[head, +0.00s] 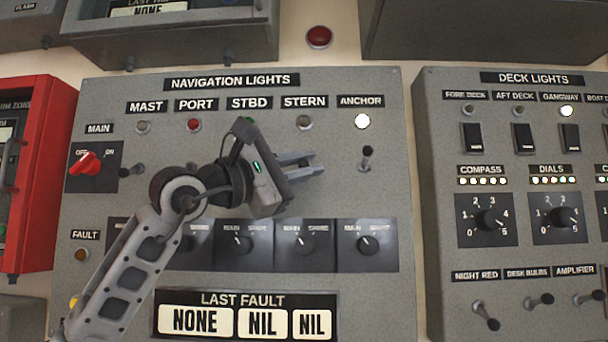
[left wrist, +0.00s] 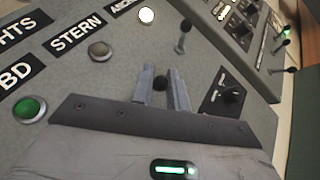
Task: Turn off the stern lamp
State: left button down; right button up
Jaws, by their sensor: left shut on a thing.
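The navigation lights panel (head: 380,200) fills the middle of the head view. Its stern lamp (head: 304,122) looks dull and unlit; it also looks grey and unlit in the left wrist view (left wrist: 100,51). My left gripper (head: 318,163) is in front of the panel, below the stern lamp. In the left wrist view its fingers (left wrist: 163,88) are shut on a dark round knob, the stern switch (left wrist: 160,84). The gripper hides this switch in the head view. My right gripper is not in view.
The anchor lamp (head: 362,121) glows white above its toggle switch (head: 367,157), right of my gripper. The starboard lamp (left wrist: 30,109) is green. Selector knobs (head: 304,244) stick out below my gripper. The deck lights panel (head: 530,130) stands to the right.

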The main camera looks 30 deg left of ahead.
pick_arm(q)
jog(key=shift+w+f+m+h+b, duration=0.1)
jog(key=shift+f+m+h+b, duration=0.3)
jog(key=shift+m, duration=0.3)
jog(key=shift+w+f+m+h+b, duration=0.1)
jog(key=shift+f+m+h+b, duration=0.1)
jog(key=shift+m+h, duration=0.4)
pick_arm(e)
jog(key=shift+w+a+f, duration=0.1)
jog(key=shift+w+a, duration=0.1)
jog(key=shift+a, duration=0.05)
pick_arm(q)
jog(key=shift+t, duration=0.3)
jog(key=c, duration=1.7)
grip_release()
jog(key=shift+s+a, duration=0.1)
